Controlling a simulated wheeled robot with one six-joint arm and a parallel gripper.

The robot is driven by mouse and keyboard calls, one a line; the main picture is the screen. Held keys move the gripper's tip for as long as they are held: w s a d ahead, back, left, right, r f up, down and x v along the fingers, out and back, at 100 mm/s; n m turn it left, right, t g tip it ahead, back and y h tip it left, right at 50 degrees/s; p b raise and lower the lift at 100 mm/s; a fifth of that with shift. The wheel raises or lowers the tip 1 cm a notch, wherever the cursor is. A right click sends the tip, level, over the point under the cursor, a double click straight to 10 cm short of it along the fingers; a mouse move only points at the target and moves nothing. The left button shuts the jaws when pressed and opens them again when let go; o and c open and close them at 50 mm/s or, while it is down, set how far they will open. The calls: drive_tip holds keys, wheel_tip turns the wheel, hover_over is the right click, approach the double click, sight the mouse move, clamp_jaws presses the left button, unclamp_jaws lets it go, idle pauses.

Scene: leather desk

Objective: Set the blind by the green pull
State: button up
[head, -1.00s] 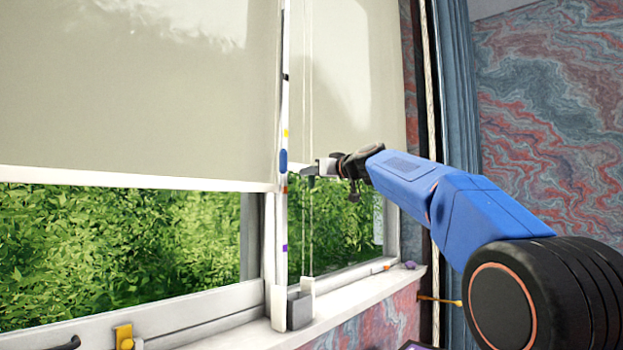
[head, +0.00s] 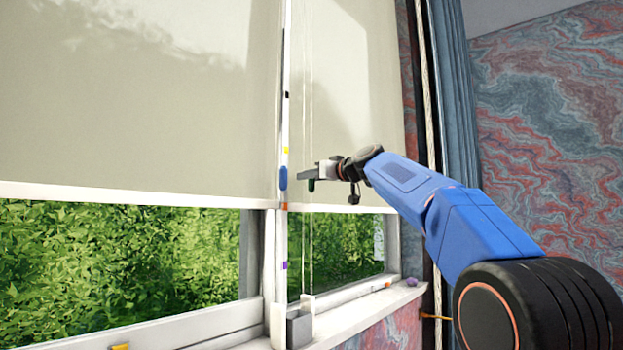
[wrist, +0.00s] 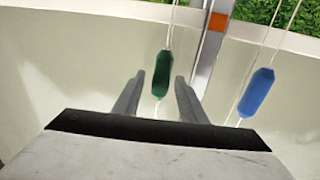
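The green pull (head: 311,186) hangs on a thin cord in front of the right-hand blind (head: 345,120). My gripper (head: 308,174) is beside it at the same height. In the wrist view the green pull (wrist: 162,75) stands between and a little beyond my two open fingertips (wrist: 160,88), with a gap on each side. A blue pull (wrist: 257,92) hangs to the right there; it also shows left of my gripper in the head view (head: 283,178). The blind's pale bottom bar (head: 350,209) lies above a strip of greenery.
A white upright rail with coloured marks (head: 285,235) stands by the cords, with a grey block (head: 299,328) at its foot. A larger blind (head: 130,100) covers the left window. The windowsill (head: 365,308) runs below, and a blue curtain (head: 455,110) hangs right.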

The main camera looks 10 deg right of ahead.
drive_tip(key=v, duration=1.7)
drive_tip(key=shift+s, duration=0.2)
drive_tip(key=shift+d, duration=0.1)
drive_tip(key=s+a+f+m+g+h, duration=0.15)
drive_tip(key=s+f, duration=0.35)
drive_tip(key=f, duration=0.5)
drive_tip(key=s+a+f+g+h, duration=0.1)
drive_tip(key=s+a+f+g, duration=0.3)
drive_tip(key=f, duration=0.6)
drive_tip(key=s+f+m+g+h, duration=0.1)
drive_tip(key=s+f, duration=0.5)
drive_tip(key=f, duration=0.4)
drive_tip(key=s+d+f+g+h, duration=0.1)
drive_tip(key=s+f, duration=0.7)
drive_tip(key=f, duration=0.3)
drive_tip(key=s+d+f+m+g+h, duration=0.1)
drive_tip(key=s+f+g, duration=0.1)
drive_tip(key=s+f, duration=0.6)
drive_tip(key=s+d+f+m+g+h, duration=0.1)
drive_tip(key=s+d+f+g+h, duration=0.1)
drive_tip(key=s+f, duration=0.6)
wheel_tip(320, 180, down, 6)
drive_tip(key=shift+f, duration=0.2)
drive_tip(key=shift+s+m, duration=0.1)
drive_tip(key=shift+m, duration=0.15)
